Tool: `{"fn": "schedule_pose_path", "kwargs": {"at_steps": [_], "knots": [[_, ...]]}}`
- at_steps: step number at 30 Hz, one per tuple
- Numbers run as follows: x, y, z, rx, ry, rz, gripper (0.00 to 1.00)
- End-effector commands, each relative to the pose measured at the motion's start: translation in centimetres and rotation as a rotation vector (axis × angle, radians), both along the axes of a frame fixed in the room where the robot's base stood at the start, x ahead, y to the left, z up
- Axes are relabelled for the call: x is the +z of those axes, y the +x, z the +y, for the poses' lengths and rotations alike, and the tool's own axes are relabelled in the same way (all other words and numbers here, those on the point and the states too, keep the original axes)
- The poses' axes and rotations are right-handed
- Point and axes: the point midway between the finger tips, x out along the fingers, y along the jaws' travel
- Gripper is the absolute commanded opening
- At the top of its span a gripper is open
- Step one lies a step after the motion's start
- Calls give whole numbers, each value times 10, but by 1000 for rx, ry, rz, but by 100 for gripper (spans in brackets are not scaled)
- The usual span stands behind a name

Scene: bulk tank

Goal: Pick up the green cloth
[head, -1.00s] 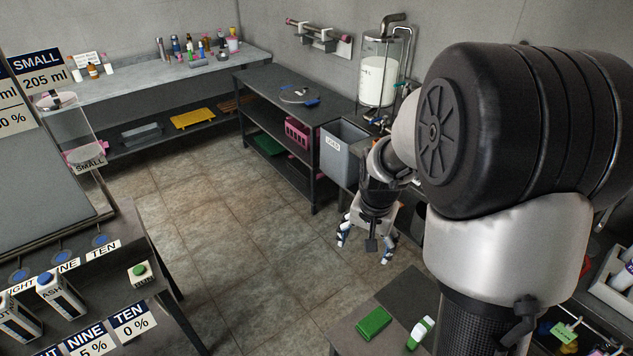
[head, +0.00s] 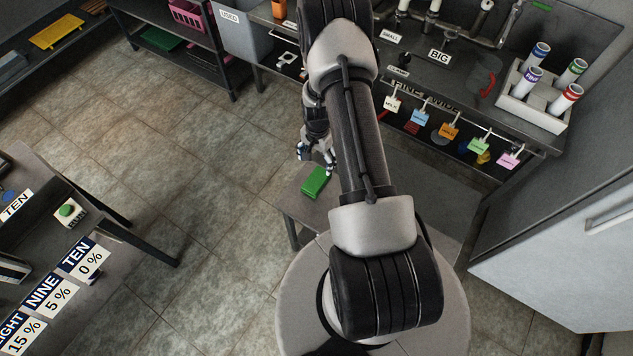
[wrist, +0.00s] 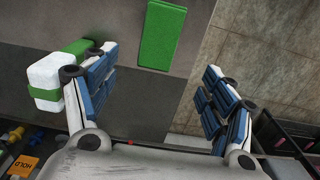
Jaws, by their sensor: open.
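The green cloth (head: 315,182) is a flat, folded rectangle lying on a small grey table (head: 289,204). In the wrist view the cloth (wrist: 162,35) lies beyond the fingertips, between the lines of the two fingers. My gripper (head: 314,163) points down close by the cloth, with its fingers spread. In the wrist view my gripper (wrist: 158,62) is open, with nothing between the fingers. The cloth looks clear of both fingers; the exact height above it is hard to tell.
A white and green block (wrist: 59,78) stands beside the left finger in the wrist view, very near it. The table's edge runs just right of the cloth, with tiled floor beyond. A bench with hanging tags (head: 448,130) stands at the back right.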

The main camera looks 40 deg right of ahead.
Motion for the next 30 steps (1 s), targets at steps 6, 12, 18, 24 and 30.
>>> {"fn": "schedule_pose_path", "kwargs": {"at_steps": [6, 12, 18, 24, 30], "knots": [[-47, 0, 1, 1, 1, 1, 77], [-61, 0, 0, 1, -1, -1, 77], [-76, -2, 3, 2, 0, 0, 77], [-107, -5, 6, 1, 0, 0, 77], [-113, -4, 6, 1, -1, -1, 77]]}}
